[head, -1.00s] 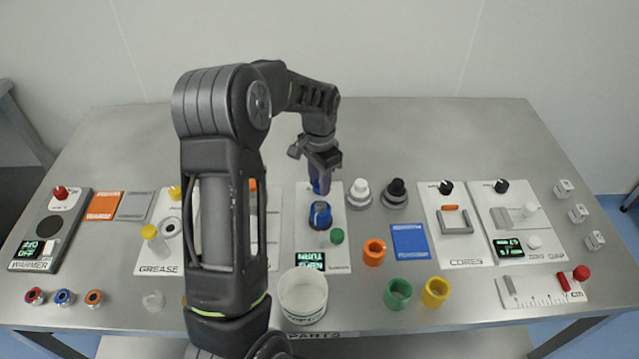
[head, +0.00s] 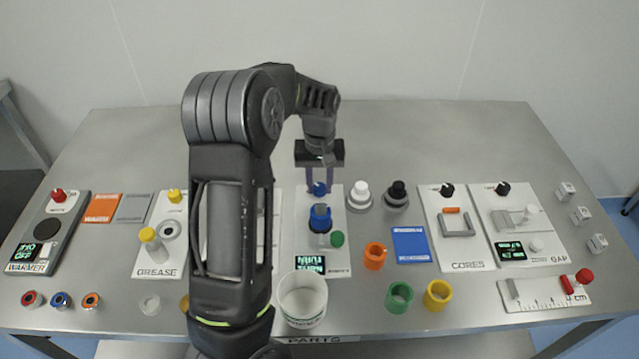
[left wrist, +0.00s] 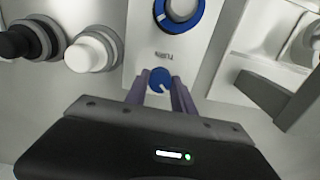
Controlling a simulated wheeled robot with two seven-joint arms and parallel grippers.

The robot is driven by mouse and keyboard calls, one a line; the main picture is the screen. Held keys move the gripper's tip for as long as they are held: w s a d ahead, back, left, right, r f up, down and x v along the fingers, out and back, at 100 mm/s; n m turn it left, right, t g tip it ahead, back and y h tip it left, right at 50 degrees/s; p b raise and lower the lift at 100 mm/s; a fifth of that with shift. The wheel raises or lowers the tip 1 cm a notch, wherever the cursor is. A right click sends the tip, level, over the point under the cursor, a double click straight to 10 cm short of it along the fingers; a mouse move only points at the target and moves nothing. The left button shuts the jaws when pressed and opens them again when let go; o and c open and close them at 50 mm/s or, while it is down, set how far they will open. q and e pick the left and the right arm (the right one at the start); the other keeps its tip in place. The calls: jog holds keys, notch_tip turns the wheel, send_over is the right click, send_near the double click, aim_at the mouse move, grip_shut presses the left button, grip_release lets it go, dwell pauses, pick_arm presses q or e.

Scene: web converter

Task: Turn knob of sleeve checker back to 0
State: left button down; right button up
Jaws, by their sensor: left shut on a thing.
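The checker panel (head: 338,262) is a white plate at the middle of the table. A small blue knob (head: 319,188) with a white pointer mark sits at its far end; in the left wrist view the knob (left wrist: 160,80) shows between the fingers. My left gripper (head: 319,184) points down from above, shut on this small knob, one finger on each side; its fingers also show in the left wrist view (left wrist: 161,88).
An orange ring (head: 375,256) and a white cup (head: 302,300) are nearer. My left arm hides the area left of the panel.

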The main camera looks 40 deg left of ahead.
aim_at(320, 186)
pick_arm(q)
jog(key=shift+n, duration=1.6)
jog(key=c, duration=1.1)
grip_release()
jog(key=shift+o, duration=0.2)
jog(key=shift+r, duration=3.9)
